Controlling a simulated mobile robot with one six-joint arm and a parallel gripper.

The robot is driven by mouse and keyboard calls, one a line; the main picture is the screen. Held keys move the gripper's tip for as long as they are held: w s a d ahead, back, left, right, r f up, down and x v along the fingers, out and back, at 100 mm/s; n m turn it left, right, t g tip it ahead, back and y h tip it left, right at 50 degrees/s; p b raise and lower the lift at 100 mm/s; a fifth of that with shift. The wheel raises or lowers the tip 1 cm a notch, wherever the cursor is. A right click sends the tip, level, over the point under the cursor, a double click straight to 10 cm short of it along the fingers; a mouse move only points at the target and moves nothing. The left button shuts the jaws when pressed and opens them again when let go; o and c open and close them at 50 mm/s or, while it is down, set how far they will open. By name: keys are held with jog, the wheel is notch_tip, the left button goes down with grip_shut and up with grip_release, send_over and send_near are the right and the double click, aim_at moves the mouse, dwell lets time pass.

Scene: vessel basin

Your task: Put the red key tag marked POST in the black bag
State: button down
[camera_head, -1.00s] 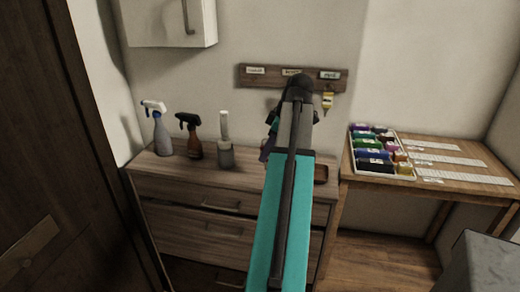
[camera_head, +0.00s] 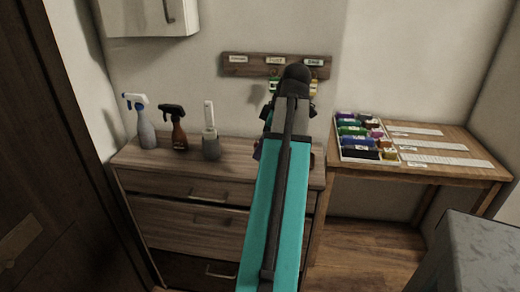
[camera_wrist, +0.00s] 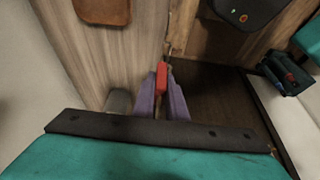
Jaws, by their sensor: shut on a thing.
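In the wrist view my gripper (camera_wrist: 165,92) has its purple fingers shut on a red key tag (camera_wrist: 162,76), held by its lower part and pointing away from the camera. Its marking is not readable. The tag is in the air beside the wooden dresser surface. In the head view my arm hides the tag and most of the gripper; a bit of purple finger shows beside the arm, over the right part of the dresser (camera_head: 185,166). I cannot make out the black bag for certain in any view.
Two spray bottles (camera_head: 145,122) and a grey brush holder (camera_head: 211,148) stand on the dresser. A side table (camera_head: 445,172) holds a tray of coloured items. A reddish-brown tray (camera_wrist: 102,10) lies on wood.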

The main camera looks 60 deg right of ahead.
jog(key=shift+w, duration=0.1)
jog(key=w+a+f+m, duration=0.1)
jog(key=w+a+f, duration=0.1)
jog(key=w+a, duration=0.55)
jog(key=w+a+f, duration=0.1)
jog(key=w+a, duration=0.4)
jog(key=w, duration=0.6)
jog(key=w+a+f+m, duration=0.1)
jog(key=w+a+f, duration=0.1)
jog(key=w+a, duration=0.6)
jog(key=w+a+f, duration=0.1)
jog(key=w+a, duration=0.4)
jog(key=a, duration=0.4)
jog(key=w+a+m+h, duration=0.1)
jog(key=w+a, duration=0.4)
jog(key=a, duration=0.5)
jog(key=w+a+f, duration=0.1)
jog(key=w+a, duration=0.4)
jog(key=a, duration=0.4)
jog(key=shift+a+f+m, duration=0.3)
jog(key=shift+a+f, duration=0.05)
jog(key=shift+a, duration=0.05)
